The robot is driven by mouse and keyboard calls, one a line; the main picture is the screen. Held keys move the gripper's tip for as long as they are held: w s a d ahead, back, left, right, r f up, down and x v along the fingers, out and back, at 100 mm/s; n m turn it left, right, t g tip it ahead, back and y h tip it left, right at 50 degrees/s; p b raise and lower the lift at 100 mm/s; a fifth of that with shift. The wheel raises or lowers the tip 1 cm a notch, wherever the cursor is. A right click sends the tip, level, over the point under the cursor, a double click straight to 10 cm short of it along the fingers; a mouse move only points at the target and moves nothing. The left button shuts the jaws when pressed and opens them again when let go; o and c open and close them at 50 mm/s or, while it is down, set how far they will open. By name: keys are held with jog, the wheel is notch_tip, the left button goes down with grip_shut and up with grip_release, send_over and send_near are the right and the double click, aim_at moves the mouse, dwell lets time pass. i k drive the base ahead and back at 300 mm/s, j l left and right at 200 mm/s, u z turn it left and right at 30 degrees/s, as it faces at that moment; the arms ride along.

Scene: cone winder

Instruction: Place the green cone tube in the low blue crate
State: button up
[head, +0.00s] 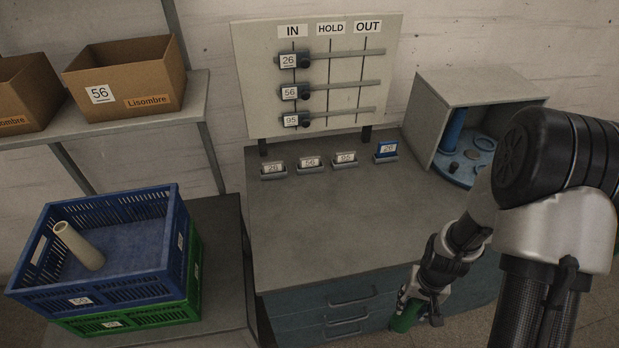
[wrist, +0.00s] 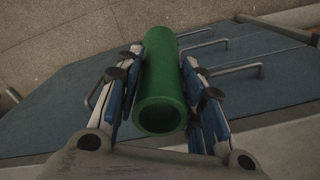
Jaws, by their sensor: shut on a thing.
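The green cone tube (wrist: 162,85) is between the two fingers of my gripper (wrist: 165,95) in the wrist view, its open end toward the camera. In the head view the green cone tube (head: 406,316) shows below my gripper (head: 420,305), in front of the bench drawers. My gripper is shut on it. The blue crate (head: 150,268) stands at the left on top of a green crate (head: 150,317). A cream tube (head: 80,246) leans inside the blue crate. The far end of the green tube is partly hidden in the head view.
A board (head: 315,75) with sliders stands behind. An open grey cabinet (head: 478,88) is at the right. A shelf (head: 190,100) with cardboard boxes (head: 127,77) overhangs behind the crates.

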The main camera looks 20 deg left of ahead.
aim_at(147, 254)
jog(key=k+j, duration=0.15)
jog(key=j, duration=0.25)
jog(key=k+j+u, duration=0.1)
jog(key=j, duration=0.25)
jog(key=k+j, duration=0.15)
jog(key=j, duration=0.25)
jog(key=k+j+u, duration=0.1)
jog(key=j, duration=0.25)
jog(key=k+j, duration=0.1)
jog(key=j, duration=0.3)
jog(key=k+j, duration=0.1)
jog(key=j, duration=0.3)
jog(key=u, duration=0.05)
